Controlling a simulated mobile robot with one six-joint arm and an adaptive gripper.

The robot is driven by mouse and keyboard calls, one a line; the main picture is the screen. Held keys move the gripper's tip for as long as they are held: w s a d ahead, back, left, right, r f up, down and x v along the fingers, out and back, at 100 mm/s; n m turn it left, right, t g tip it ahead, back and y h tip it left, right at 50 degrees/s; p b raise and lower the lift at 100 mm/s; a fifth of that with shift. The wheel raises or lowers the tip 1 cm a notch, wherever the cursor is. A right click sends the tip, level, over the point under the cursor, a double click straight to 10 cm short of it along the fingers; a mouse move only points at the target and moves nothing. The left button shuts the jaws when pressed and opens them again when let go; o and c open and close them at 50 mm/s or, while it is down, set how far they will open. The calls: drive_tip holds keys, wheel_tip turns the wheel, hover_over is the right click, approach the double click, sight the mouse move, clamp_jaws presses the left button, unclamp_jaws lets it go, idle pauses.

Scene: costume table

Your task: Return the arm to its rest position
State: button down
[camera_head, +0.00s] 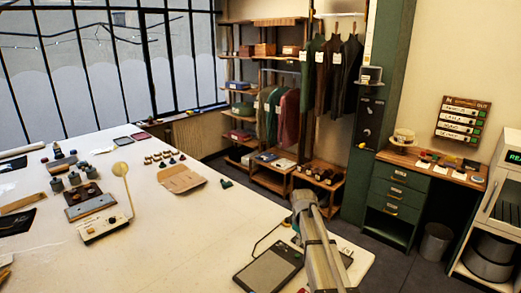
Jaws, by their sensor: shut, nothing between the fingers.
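My arm (318,245) rises from the bottom edge over the right end of the white table (215,225). Its grey links reach up to a rounded joint with a teal part at its left side. I cannot make out my gripper's fingers in this view. A dark flat tablet-like device (270,268) lies on the table just left of the arm, and the arm covers part of the table to its right.
A lamp-like device (105,228), a brown folder (180,179) and several small items lie on the table's left and middle. Clothes racks and shelves (270,165) stand behind. A green drawer desk (398,190) and a bin (436,242) stand right. The table's front middle is clear.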

drive_tip(key=s+f+m+b, duration=0.1)
drive_tip(key=s+m, duration=0.7)
drive_tip(key=s, duration=1.6)
drive_tip(key=shift+f+m+b, duration=0.3)
drive_tip(key=shift+f+b, duration=0.05)
drive_tip(key=shift+f, duration=0.05)
idle(0.5)
